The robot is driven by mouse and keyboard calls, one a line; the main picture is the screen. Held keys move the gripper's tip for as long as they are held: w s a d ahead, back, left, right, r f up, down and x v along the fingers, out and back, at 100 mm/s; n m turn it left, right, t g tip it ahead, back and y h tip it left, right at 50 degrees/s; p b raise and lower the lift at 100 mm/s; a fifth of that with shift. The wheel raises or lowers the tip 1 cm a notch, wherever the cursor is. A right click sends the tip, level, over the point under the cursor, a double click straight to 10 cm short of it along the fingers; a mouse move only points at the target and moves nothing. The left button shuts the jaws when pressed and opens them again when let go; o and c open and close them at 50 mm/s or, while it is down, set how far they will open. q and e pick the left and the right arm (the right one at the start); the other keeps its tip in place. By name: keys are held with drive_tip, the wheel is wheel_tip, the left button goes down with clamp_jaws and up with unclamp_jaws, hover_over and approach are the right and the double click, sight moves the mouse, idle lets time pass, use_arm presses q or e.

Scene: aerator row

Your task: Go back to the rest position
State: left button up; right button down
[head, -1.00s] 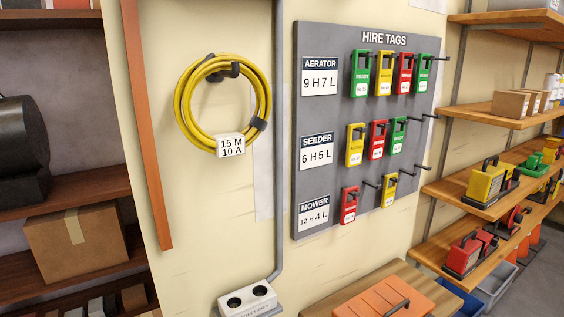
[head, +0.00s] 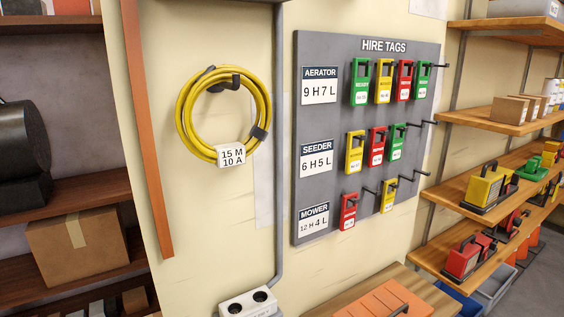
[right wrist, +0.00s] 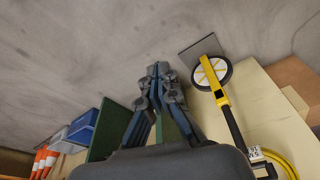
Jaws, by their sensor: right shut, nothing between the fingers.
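My right gripper (right wrist: 158,72) shows in the right wrist view. Its two fingers come together at the tips and hold nothing. Grey floor lies behind the fingertips, and no object touches them. Neither gripper shows in the head view, and my left gripper is in no frame. The head view faces a cream wall with the grey HIRE TAGS board (head: 307,120), which bears green, yellow and red tags on pegs. A coiled yellow cable (head: 184,128) hangs on a wall hook to its left.
Wooden shelves with machines (head: 480,205) stand at the right. A dark shelf holds a cardboard box (head: 78,238) at the left. A bench (head: 345,292) stands below the board. The right wrist view shows a yellow measuring wheel (right wrist: 212,74), blue crates (right wrist: 84,126) and orange cones (right wrist: 40,160).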

drive_tip(key=s+d+f+g+p, duration=0.1)
drive_tip(key=s+d+f+p, duration=0.1)
drive_tip(key=s+f, duration=1.3)
drive_tip(key=s+d, duration=0.1)
drive_tip(key=s, duration=0.1)
drive_tip(key=shift+s+f, duration=0.2)
drive_tip(key=shift+s, duration=0.1)
